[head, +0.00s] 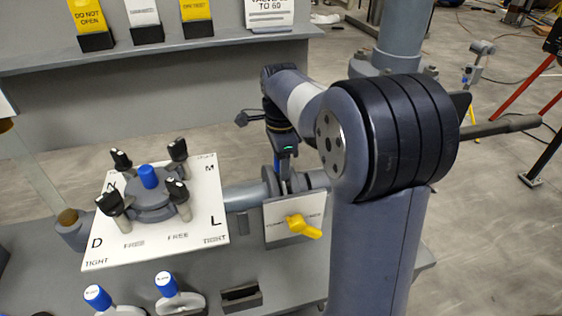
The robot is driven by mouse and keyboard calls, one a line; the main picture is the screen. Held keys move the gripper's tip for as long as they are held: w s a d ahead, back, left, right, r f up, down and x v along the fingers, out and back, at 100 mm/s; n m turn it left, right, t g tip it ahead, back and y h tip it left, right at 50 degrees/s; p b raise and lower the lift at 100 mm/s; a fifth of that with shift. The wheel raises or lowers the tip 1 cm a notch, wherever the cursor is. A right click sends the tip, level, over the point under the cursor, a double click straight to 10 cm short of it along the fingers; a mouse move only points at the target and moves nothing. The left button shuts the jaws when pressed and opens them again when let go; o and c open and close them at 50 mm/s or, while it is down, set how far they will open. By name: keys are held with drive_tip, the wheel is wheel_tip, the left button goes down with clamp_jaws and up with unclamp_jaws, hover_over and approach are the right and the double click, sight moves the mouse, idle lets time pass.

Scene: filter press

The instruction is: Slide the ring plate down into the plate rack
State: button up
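My gripper (285,158) points down beside the grey pipe, just above and behind the yellow-handled panel. Its fingers reach in among grey round flange discs (307,180) on the pipe; at this size I cannot tell whether they are open or shut on something. Two grey rounded plates with blue knobs, one at left (98,297) and one beside it (168,283), stand at the bottom edge. To their right is an empty dark slotted holder (240,297), possibly part of the plate rack. I cannot tell which piece is the ring plate.
A tilted white board (210,205) carries a grey clamp hub with black knobs and a blue cap. A white panel with a yellow handle (304,227) stands below my gripper. A grey shelf (130,60) with signs is behind. My arm blocks the right middle.

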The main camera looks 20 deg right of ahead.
drive_tip(key=c, duration=0.8)
drive_tip(key=shift+c, duration=0.2)
drive_tip(key=shift+a+p, duration=0.3)
drive_tip(key=shift+a, duration=0.05)
wheel_tip(320, 180, up, 14)
drive_tip(key=p, duration=1.2)
drive_tip(key=shift+p, duration=0.35)
